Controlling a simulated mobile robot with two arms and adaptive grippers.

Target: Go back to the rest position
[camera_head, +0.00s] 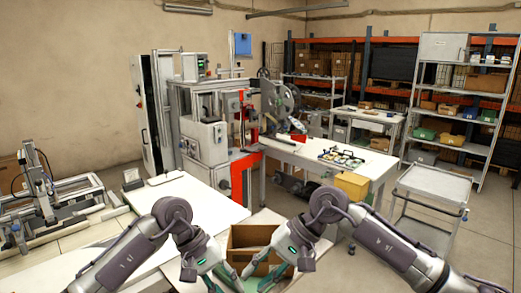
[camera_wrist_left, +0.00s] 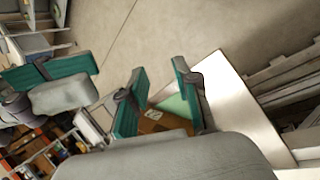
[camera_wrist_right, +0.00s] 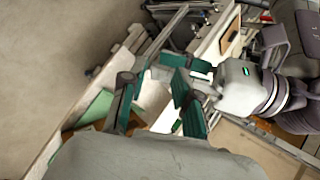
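My left gripper (camera_head: 224,282) and my right gripper (camera_head: 262,277) are low in the middle of the head view, close to each other. They are in front of a cardboard box (camera_head: 240,238). In the left wrist view the two green fingers of my left gripper (camera_wrist_left: 160,98) stand apart with nothing held between them. In the right wrist view the fingers of my right gripper (camera_wrist_right: 160,98) are also apart and empty. The other arm's green fingers show in each wrist view.
A white table (camera_head: 195,198) stands ahead to the left. A machine (camera_head: 205,130) with a large reel (camera_head: 277,103) stands behind it. A metal cart (camera_head: 433,184) and shelves are to the right. Floor is open near the cart.

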